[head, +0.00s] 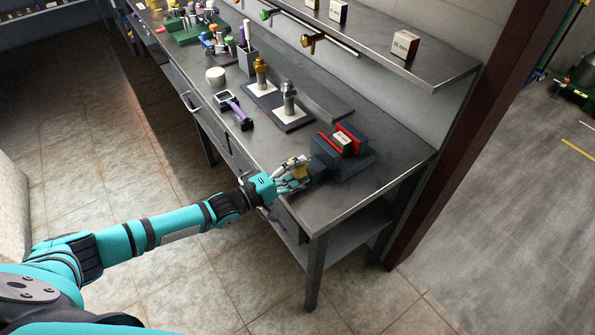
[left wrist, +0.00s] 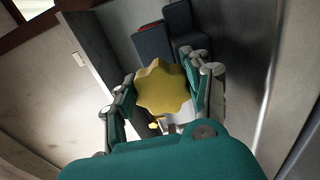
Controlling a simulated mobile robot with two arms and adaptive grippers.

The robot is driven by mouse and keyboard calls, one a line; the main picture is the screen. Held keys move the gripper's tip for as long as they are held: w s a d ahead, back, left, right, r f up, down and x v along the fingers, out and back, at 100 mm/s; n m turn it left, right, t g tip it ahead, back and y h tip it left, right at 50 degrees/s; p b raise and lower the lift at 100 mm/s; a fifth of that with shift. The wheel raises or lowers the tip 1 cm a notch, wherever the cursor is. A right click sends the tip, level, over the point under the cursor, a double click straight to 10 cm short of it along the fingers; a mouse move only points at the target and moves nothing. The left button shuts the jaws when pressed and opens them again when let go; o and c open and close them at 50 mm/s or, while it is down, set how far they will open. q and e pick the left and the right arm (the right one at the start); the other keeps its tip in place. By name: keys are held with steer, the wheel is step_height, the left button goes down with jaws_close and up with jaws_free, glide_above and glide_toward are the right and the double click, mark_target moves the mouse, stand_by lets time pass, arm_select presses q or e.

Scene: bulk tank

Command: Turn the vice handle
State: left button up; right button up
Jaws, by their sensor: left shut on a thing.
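The vice (head: 338,152) is dark grey with red jaws and stands near the front right end of the workbench. A small box (head: 342,143) sits between its red jaws. The vice handle (left wrist: 161,88) is a yellow star-shaped knob on the vice's front side; in the head view it is mostly hidden by my fingers. My left gripper (head: 293,174) reaches it from the left and is shut on the knob. In the left wrist view the fingers (left wrist: 160,92) lie on both sides of the knob. The vice body (left wrist: 160,42) shows behind it. My right gripper is in neither view.
The metal workbench (head: 395,165) carries a purple-handled tool (head: 236,110), two fittings on dark plates (head: 289,100), a white cup (head: 215,76) and a pen holder (head: 247,58). A shelf (head: 440,72) with small boxes hangs above. A dark red post (head: 450,165) stands right of the bench.

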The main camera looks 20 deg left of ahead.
arm_select(q)
steer(key=shift+f, duration=0.15)
stand_by(0.3)
steer(key=o, duration=1.2)
steer(key=shift+c, duration=0.2)
steer(key=shift+s+a, duration=0.1)
steer(key=v, duration=1.2)
